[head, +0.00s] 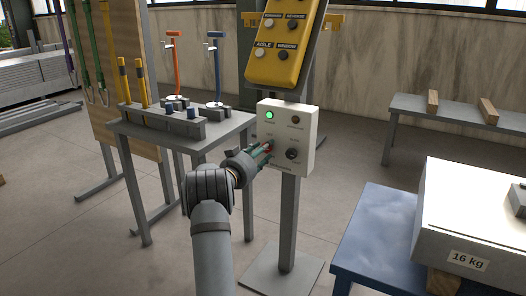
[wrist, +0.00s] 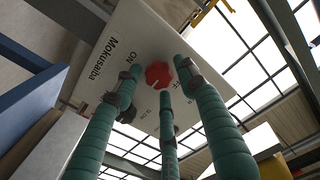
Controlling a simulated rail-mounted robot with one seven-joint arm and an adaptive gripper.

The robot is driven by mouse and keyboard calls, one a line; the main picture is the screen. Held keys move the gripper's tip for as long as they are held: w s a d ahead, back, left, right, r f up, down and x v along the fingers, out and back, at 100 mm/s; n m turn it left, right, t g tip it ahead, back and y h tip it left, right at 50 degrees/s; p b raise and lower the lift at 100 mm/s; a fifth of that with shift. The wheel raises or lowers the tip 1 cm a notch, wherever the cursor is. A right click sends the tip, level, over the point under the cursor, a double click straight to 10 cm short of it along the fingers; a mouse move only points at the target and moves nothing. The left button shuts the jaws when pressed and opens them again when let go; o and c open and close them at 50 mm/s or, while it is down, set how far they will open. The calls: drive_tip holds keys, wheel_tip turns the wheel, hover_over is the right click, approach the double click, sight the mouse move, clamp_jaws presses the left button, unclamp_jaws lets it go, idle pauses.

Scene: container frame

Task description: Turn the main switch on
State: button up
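The control box (head: 303,127) is a pale panel on a grey post. Its red main switch (head: 268,149) sits at the lower left of the panel, partly hidden by my fingers. In the wrist view the red switch (wrist: 158,74) shows between my three green fingers, with "ON" lettering printed near it. My gripper (head: 262,153) is at the panel face, its fingertips spread around the switch. In the wrist view my gripper (wrist: 160,78) shows narrow gaps between fingertips and switch; contact cannot be made out. A green lamp (head: 269,115) is lit above the switch.
A black knob (head: 292,154) is right of the switch. A yellow pendant control (head: 285,42) hangs above the box. A tool table (head: 225,128) stands at left, and a blue table (head: 372,235) with a 16 kg white block (head: 470,222) at right.

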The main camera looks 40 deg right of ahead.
drive_tip(key=c, duration=0.9)
drive_tip(key=shift+f+b, duration=0.1)
drive_tip(key=shift+b, duration=0.4)
drive_tip(key=shift+r+m, duration=0.25)
drive_tip(key=shift+m, duration=0.15)
drive_tip(key=o, duration=1.1)
drive_tip(key=shift+o, duration=0.2)
drive_tip(key=shift+f, duration=0.1)
drive_tip(key=v, duration=1.2)
